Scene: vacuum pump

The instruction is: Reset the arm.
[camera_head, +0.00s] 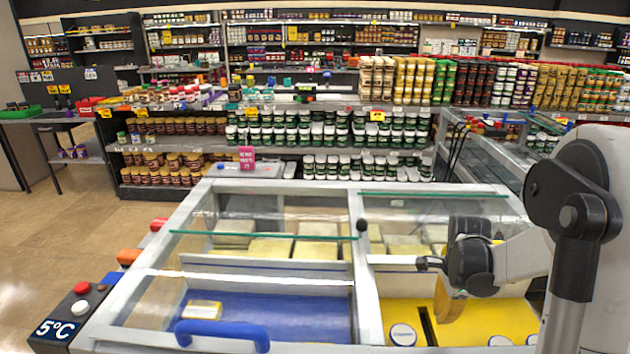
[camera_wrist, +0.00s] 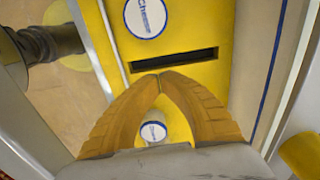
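My gripper (camera_head: 447,303) hangs at the right, over the yellow compartment of the glass-topped display case. In the wrist view its two orange-brown fingers (camera_wrist: 160,76) meet at their tips, and I see nothing held between them. Beyond the tips is a yellow panel (camera_wrist: 205,75) with a dark slot (camera_wrist: 175,60). A round white "Cheese" label (camera_wrist: 145,17) sits beside the slot, and another round white label (camera_wrist: 154,131) shows through the gap between the fingers. My arm is bent, coming in from the right edge of the head view.
The case's metal frame (camera_head: 362,270) divides it, with a blue compartment (camera_head: 275,310) and a blue handle (camera_head: 222,332) on the left. A control box (camera_head: 75,310) reading 5°C stands at the left corner. Stocked shelves (camera_head: 330,135) stand behind; open floor (camera_head: 60,220) lies left.

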